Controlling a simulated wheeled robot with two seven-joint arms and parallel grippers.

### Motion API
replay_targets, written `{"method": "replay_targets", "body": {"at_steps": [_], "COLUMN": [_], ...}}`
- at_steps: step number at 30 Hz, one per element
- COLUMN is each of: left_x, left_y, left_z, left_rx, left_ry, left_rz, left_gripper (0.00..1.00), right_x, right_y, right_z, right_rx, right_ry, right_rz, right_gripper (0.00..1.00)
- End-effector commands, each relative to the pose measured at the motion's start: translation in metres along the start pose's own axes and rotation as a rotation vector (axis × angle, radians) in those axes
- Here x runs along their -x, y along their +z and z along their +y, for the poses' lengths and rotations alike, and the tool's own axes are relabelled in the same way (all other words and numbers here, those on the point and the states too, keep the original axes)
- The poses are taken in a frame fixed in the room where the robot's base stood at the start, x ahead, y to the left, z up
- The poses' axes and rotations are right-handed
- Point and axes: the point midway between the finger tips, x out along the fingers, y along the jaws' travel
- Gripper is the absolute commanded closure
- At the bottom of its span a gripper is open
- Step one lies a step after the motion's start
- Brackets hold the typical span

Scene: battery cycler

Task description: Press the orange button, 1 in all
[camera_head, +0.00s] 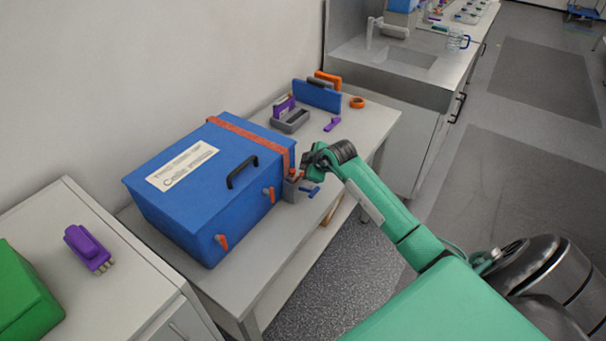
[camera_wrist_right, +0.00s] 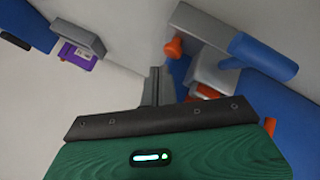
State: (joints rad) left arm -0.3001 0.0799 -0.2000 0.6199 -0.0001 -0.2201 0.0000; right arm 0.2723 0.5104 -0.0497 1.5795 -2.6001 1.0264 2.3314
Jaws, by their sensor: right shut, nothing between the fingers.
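The orange button (camera_head: 292,172) is small and sits on top of a grey box at the right side of the blue box. In the wrist view an orange knob-like button (camera_wrist_right: 173,47) stands out from a grey housing. My right gripper (camera_head: 303,174) is at the grey box, very close to the button. In the wrist view its fingers (camera_wrist_right: 156,76) are together and empty, with the button just beyond and to the right of the tips. I cannot tell whether they touch it. My left gripper is not in view.
The blue box (camera_head: 205,205) with a black handle and orange latches fills the middle of the table (camera_head: 275,265). A blue lever (camera_head: 313,192) sticks out of the grey box. Purple parts, a grey tray (camera_head: 291,122) and an orange ring (camera_head: 357,102) lie behind.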

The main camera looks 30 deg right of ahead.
Motion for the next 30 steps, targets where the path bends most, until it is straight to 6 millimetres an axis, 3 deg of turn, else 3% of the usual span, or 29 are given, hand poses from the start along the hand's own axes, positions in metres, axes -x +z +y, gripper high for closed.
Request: {"method": "replay_targets", "body": {"at_steps": [30], "left_x": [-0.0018], "left_y": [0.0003], "left_z": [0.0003], "left_rx": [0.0], "left_ry": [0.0], "left_rz": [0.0], "left_gripper": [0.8], "right_x": [-0.0064], "right_y": [0.0048], "right_z": [-0.0049], "right_rx": [0.0], "right_ry": [0.0], "right_rz": [0.0], "right_gripper": [1.0]}}
